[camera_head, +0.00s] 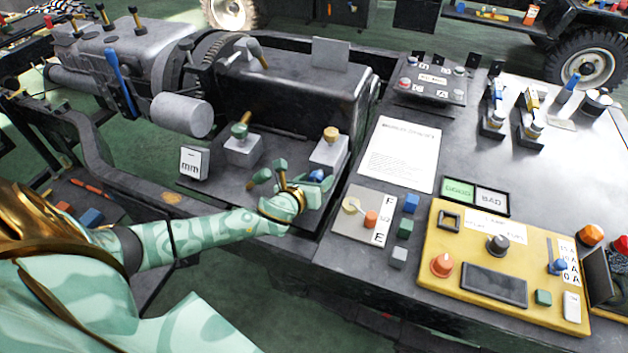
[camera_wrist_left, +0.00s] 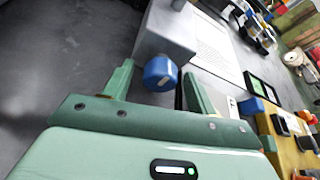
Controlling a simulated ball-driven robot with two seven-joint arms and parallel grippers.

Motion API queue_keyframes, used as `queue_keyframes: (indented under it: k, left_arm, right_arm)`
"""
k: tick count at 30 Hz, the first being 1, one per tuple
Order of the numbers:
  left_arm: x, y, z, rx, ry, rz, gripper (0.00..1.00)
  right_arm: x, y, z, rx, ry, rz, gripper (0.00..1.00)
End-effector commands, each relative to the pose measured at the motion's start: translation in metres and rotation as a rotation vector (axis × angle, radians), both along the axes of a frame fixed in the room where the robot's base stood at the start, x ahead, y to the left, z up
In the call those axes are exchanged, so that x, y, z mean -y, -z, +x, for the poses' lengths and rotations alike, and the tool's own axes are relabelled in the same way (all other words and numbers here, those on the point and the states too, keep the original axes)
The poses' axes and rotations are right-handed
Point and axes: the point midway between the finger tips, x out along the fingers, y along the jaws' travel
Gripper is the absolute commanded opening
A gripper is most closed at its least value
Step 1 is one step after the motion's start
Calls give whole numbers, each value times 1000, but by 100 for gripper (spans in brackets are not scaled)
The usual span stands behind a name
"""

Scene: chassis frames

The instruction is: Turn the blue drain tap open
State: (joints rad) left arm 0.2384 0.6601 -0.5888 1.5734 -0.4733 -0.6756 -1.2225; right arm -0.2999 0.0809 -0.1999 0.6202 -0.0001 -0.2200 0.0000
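The blue drain tap (camera_head: 317,175) is a small blue knob low on the front of the machine, below a grey block with a yellow knob. In the left wrist view the blue tap (camera_wrist_left: 160,73) is a rounded blue cap under a grey block. My left gripper (camera_head: 297,181) is beside the tap in the head view. In the left wrist view my left gripper (camera_wrist_left: 158,78) is open, with the tap framed between its green fingers and visible gaps on both sides. Contact does not show. My right gripper is not in view.
A grey block with a yellow knob (camera_head: 331,133) stands above the tap, and one with a green knob (camera_head: 239,131) to its left. The workbench with a white paper (camera_head: 398,153) and a yellow control panel (camera_head: 470,225) lies right.

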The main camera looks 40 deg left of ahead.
Motion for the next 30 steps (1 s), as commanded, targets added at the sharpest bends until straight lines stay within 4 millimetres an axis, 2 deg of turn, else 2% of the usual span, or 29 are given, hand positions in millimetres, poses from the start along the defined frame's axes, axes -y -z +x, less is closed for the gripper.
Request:
queue_keyframes:
  k: [8, 11, 14, 24, 30]
  left_arm:
    - [0, -1, -1, 0, 0, 1, 57]
    - [1, -5, -9, 0, 0, 1, 57]
    - [3, -14, -25, 1, 1, 2, 57]
    - [14, -47, -109, -1, 0, 0, 57]
    - [18, -58, -141, 0, 0, 1, 57]
  right_arm:
    - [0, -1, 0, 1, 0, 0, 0]
    - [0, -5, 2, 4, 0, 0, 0]
    - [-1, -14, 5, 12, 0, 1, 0]
    - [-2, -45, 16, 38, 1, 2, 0]
    - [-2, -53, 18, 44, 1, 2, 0]
